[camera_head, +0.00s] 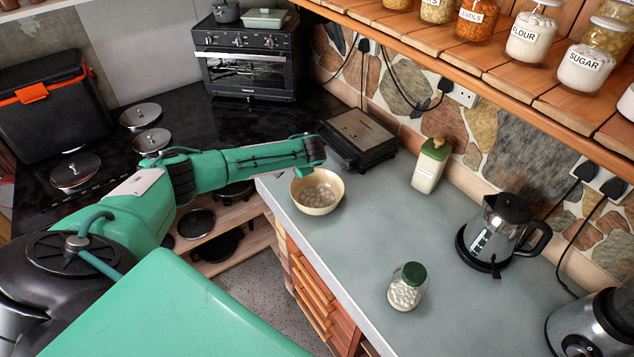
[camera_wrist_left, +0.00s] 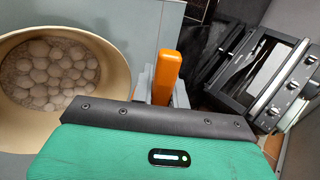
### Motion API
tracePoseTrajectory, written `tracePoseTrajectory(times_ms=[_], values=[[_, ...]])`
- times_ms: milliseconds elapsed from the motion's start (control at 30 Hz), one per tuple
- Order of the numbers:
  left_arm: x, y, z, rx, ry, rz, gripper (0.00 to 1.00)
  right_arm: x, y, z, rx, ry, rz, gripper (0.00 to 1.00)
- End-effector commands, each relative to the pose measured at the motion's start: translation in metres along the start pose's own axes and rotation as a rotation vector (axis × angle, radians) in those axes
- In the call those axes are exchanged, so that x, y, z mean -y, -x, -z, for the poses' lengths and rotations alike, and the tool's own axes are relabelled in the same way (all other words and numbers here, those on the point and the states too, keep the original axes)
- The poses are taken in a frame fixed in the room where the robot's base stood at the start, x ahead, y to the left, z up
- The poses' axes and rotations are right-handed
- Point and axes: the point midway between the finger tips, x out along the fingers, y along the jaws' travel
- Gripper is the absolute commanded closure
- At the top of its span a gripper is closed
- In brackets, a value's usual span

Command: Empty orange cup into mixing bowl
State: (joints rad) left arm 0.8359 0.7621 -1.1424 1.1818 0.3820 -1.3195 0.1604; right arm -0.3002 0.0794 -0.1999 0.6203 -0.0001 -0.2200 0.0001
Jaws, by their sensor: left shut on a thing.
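The cream mixing bowl (camera_head: 318,211) stands on the grey counter near its left edge, with several whitish round pieces in it. It also fills the left of the left wrist view (camera_wrist_left: 108,72). The orange cup (camera_wrist_left: 165,72) shows only as a narrow upright orange part in the left wrist view; the rest is hidden. My left gripper (camera_wrist_left: 163,88) is shut on this orange part, just to the right of the bowl's rim. In the head view my left arm reaches over behind the bowl, and its fingers and the cup cannot be made out. My right gripper is in neither view.
A black toaster oven (camera_head: 246,62) stands at the back. A dark closed grill (camera_head: 358,138) is behind the bowl. A green-topped bottle (camera_head: 428,170), a lidded jar (camera_head: 405,292) and a kettle (camera_head: 497,228) stand to the right. The counter between bowl and jar is clear.

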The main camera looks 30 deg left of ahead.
Motion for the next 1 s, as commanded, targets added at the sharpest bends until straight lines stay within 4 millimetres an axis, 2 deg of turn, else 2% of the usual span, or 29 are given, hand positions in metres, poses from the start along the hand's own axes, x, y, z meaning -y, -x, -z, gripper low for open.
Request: tracePoseTrajectory(times_ms=[267,400,767,1000], values=[[0.015,-0.009,0.0,0.0,0.005,-0.213,1.0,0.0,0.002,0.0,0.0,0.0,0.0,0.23],[0.016,-0.019,0.001,0.0,0.005,-0.317,1.0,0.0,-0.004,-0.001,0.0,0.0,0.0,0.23],[0.022,-0.042,0.001,-0.002,0.004,-0.555,1.0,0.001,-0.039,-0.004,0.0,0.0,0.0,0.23],[0.015,-0.057,0.001,0.0,0.002,-0.619,1.0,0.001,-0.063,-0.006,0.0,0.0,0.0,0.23]])
